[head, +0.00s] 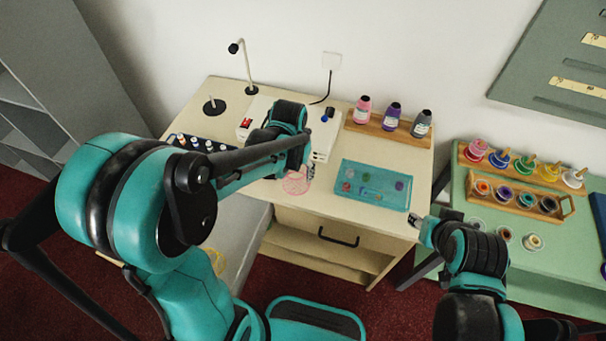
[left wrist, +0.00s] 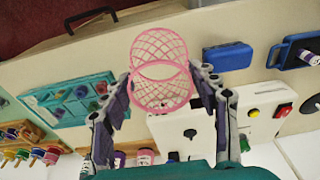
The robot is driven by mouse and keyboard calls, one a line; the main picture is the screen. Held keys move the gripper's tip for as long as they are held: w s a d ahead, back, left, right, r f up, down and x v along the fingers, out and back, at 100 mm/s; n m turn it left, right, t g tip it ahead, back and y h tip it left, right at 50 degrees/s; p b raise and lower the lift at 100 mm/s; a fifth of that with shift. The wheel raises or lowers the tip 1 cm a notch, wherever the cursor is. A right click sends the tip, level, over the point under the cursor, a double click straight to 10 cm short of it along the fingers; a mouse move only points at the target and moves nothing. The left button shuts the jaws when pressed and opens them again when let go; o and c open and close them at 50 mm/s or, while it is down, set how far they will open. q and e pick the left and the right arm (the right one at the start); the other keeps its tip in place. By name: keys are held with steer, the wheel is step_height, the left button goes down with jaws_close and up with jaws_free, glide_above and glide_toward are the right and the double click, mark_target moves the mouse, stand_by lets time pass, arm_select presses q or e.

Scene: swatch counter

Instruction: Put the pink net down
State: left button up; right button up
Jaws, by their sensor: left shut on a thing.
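The pink net (head: 296,183) is a round mesh basket with a pink rim. In the left wrist view the pink net (left wrist: 160,50) sits between the two fingers of my left gripper (left wrist: 163,82), which is shut on it. In the head view my left gripper (head: 306,172) is partly hidden by its own arm, over the front part of the cream counter (head: 260,194). I cannot tell whether the net touches the counter. My right gripper (head: 420,225) is by the counter's right front corner; its fingers are too small to read.
A teal tray (head: 372,185) with small coloured pieces lies right of the net. A white device (head: 322,140) stands behind, and a wooden rack (head: 387,131) with several bottles stands at the back right. A green table (head: 470,210) holds several ink pots. Some bare counter shows near the net.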

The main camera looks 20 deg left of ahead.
mark_target(304, 172)
arm_select(q)
steer(key=shift+w+d+f+b, duration=0.2)
steer(key=shift+w+f+b, duration=0.15)
steer(key=shift+w+f, duration=0.7)
steer(key=shift+w+d+f+b, duration=0.2)
steer(key=shift+w+f+b, duration=0.35)
steer(key=shift+f, duration=0.8)
steer(key=shift+w+d+f+b, duration=0.2)
steer(key=shift+w+f, duration=0.85)
steer(key=shift+f, duration=0.15)
steer(key=o, duration=0.7)
steer(key=shift+f, duration=0.1)
steer(key=shift+o, duration=0.2)
